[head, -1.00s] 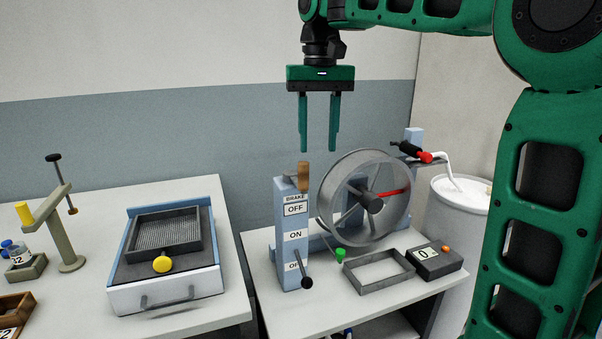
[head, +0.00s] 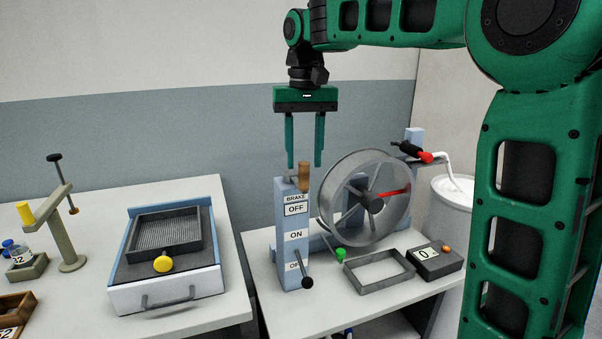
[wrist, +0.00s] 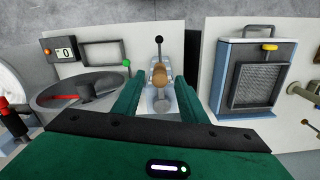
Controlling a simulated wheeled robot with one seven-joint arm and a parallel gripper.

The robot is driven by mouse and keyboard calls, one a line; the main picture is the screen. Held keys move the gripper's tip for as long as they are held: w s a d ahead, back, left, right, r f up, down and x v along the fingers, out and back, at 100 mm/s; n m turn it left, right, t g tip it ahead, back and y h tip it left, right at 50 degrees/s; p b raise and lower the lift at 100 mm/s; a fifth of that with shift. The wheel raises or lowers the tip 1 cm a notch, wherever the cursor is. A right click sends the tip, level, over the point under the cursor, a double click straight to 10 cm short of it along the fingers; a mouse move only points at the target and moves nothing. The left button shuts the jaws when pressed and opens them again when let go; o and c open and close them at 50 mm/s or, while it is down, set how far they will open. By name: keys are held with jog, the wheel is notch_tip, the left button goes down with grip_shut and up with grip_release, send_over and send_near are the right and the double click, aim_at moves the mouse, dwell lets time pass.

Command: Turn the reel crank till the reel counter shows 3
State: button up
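The reel (head: 348,243) is a grey wheel with one red spoke, standing on the right table. The reel counter (head: 427,254) in front of it shows 0, also in the wrist view (wrist: 65,53). A wooden handle (head: 304,178), apparently the reel crank's grip, stands upright atop the blue brake post (head: 293,255). The brake lever's black knob (head: 307,283) sits low, beside the bottom label. My gripper (head: 305,165) is open, pointing down just above the wooden handle. In the wrist view the handle (wrist: 159,74) appears between the fingers; I cannot tell whether they touch it.
A grey open frame (head: 380,281) and a green knob (head: 340,254) lie in front of the reel. A black-and-red handle (head: 412,151) is behind it, near a white bin (head: 455,205). The left table holds a drawer unit (head: 167,290) and a clamp stand (head: 65,230).

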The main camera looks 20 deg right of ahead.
aim_at(304, 163)
jog(key=shift+f, duration=2.1)
grip_shut()
